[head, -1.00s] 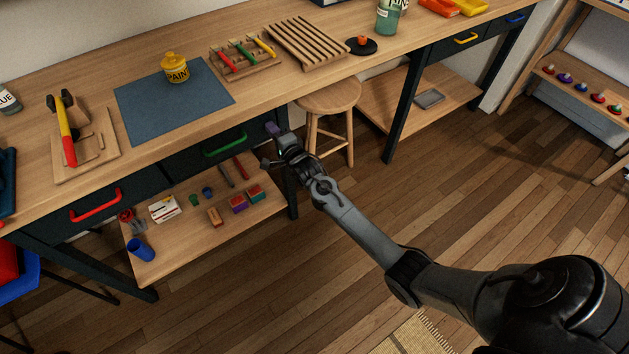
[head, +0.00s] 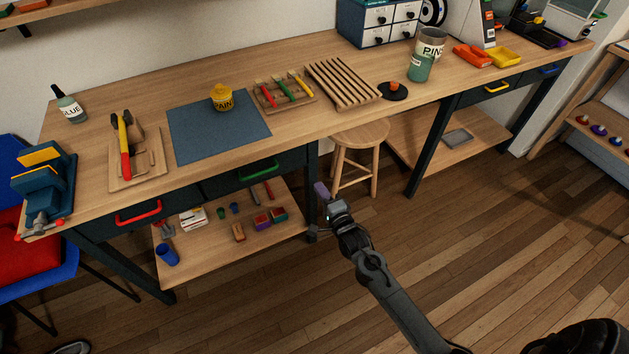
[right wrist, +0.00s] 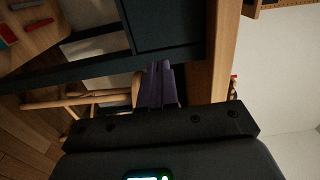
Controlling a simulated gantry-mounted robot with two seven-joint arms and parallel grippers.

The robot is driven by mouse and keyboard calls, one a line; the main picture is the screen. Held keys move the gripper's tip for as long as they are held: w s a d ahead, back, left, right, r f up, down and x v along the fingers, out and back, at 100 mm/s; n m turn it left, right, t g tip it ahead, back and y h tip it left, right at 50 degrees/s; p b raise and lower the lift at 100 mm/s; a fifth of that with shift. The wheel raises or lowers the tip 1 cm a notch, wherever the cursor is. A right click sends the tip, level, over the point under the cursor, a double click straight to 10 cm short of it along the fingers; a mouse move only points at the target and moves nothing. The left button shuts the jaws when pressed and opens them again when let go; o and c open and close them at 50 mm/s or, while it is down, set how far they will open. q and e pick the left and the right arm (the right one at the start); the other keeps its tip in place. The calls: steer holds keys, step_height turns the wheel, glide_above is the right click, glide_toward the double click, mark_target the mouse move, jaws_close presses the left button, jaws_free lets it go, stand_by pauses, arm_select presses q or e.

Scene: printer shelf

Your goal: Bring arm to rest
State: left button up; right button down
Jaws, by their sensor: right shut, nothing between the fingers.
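My right gripper (head: 321,189) shows in the head view, in front of the workbench near the green-handled drawer. Its arm comes in from the lower right. In the right wrist view, its purple fingers (right wrist: 157,85) are together with nothing between them. The wooden stool (head: 359,133) stands just beyond it, to the right. My left gripper is not in view.
The wooden workbench (head: 335,113) spans the view, with a blue mat (head: 218,140) and yellow paint pot (head: 222,97) on top. A lower shelf (head: 205,251) holds small coloured items and a blue cup (head: 167,255). The floor (head: 480,240) at the right is clear.

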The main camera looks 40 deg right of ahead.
steer(key=s+a+r+n+g+y+p, duration=0.1)
steer(key=s+a+r+n+g+p, duration=0.3)
steer(key=s+n, duration=0.45)
steer(key=s+a+r+n+g+y+p, duration=0.1)
steer(key=s+a+r+n+g+p, duration=0.35)
steer(key=s, duration=0.75)
steer(key=s+a+r+n+g+y+p, duration=0.1)
steer(key=s+a+n+g+y+p, duration=0.1)
steer(key=s+a+n+g, duration=0.6)
step_height(320, 180, up, 38)
steer(key=s+d+n+t+p, duration=0.1)
steer(key=s+d+t+p, duration=0.1)
steer(key=p, duration=3.6)
steer(key=shift+d+r, duration=0.2)
steer(key=shift+t, duration=0.25)
